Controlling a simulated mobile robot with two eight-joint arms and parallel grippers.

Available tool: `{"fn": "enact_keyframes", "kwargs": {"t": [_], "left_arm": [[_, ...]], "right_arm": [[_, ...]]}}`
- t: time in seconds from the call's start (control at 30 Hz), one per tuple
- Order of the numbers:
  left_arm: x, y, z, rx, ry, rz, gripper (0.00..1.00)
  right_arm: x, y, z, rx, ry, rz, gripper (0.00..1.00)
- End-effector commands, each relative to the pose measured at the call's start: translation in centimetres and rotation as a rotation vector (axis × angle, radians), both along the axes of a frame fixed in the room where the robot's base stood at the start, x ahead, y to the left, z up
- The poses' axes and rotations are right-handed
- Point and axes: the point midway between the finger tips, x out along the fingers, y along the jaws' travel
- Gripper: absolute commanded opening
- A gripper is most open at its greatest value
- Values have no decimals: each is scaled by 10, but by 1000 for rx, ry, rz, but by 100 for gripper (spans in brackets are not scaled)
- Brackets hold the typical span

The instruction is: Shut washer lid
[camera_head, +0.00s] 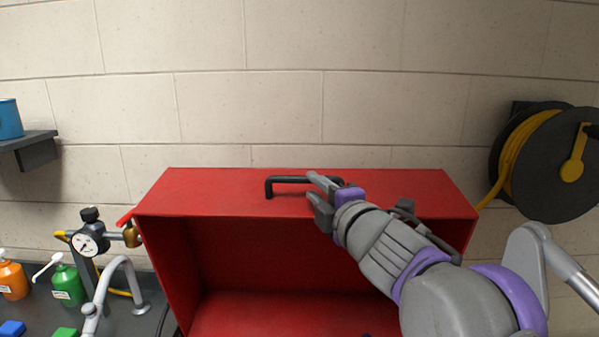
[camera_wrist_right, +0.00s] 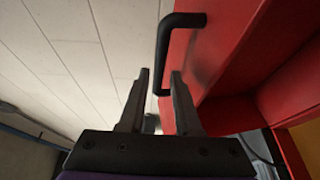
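The red washer lid (camera_head: 220,190) is at the middle of the head view, with an open, dark red hollow below it facing me. A black bar handle (camera_head: 288,180) is fixed on its top face; it also shows in the right wrist view (camera_wrist_right: 163,50). My right gripper (camera_head: 314,187) is at the right part of the handle, its fingers apart. In the right wrist view the fingers (camera_wrist_right: 160,78) are open with the handle's near end seen between their tips; I cannot tell whether they touch it. My left gripper is not in view.
A gauge with a brass fitting (camera_head: 89,242) and a bent grey tube (camera_head: 122,262) stand left of the washer. Green (camera_head: 67,285) and orange (camera_head: 12,281) bottles are further left. A yellow hose reel (camera_head: 545,160) hangs on the right wall.

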Motion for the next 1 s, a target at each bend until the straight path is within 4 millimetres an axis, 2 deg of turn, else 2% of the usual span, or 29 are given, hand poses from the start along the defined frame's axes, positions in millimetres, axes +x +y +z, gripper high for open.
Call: {"fn": "enact_keyframes", "kwargs": {"t": [0.2,0.4,0.6,0.83,0.87,1.0], "left_arm": [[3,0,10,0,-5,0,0],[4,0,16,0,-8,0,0],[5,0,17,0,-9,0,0],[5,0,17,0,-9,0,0],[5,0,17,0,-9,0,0],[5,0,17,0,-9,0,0]], "right_arm": [[41,17,1,1,0,0,32],[66,27,-1,2,1,-1,32],[76,31,-3,1,2,-2,32],[76,31,-3,1,2,-2,32],[76,31,-3,1,2,-2,28],[76,31,-3,2,2,-2,3]]}}
